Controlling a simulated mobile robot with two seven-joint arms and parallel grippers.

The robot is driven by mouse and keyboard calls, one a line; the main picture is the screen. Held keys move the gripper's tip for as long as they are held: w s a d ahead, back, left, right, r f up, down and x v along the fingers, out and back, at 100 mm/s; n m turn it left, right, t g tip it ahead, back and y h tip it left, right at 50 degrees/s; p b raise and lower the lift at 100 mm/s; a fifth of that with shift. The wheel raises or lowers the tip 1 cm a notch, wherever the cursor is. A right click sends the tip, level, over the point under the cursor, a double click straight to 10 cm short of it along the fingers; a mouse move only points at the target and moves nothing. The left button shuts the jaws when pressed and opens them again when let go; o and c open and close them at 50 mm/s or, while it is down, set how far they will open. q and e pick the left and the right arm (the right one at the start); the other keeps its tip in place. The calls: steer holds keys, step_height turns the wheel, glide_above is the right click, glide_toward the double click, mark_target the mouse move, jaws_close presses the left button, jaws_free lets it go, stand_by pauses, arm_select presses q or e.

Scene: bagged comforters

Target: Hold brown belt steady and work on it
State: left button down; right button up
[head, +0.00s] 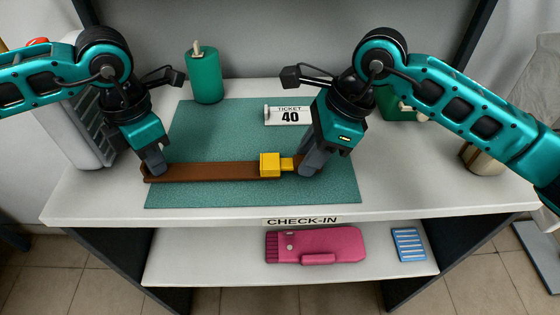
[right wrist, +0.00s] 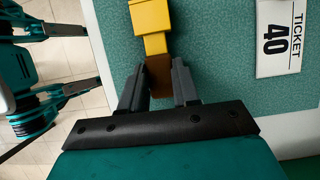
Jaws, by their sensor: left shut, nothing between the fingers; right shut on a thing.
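The brown belt (head: 215,172) lies across the green mat (head: 250,197) on the counter. A yellow buckle (head: 270,165) sits toward its right end, with a smaller yellow piece on its right side. My right gripper (head: 309,165) is shut on the short brown end just right of the buckle. The right wrist view shows that brown end (right wrist: 159,72) between the fingers, below the yellow buckle (right wrist: 150,20). My left gripper (head: 156,167) is shut and empty at the belt's left end, its fingertips over the strap. Whether it touches the strap is unclear.
A white ticket card reading 40 (head: 289,115) lies behind the buckle. A green cylinder (head: 205,77) stands at the mat's back edge. A shelf below (head: 215,252) holds a pink bag (head: 315,246) and a blue striped item (head: 409,244). The mat's front strip is clear.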

steer(key=shift+a, duration=1.15)
stand_by(0.4)
steer(key=o, duration=1.5)
steer(key=shift+o, duration=0.2)
steer(key=shift+v, duration=3)
steer(key=v, duration=1.2)
steer(key=shift+s, duration=0.15)
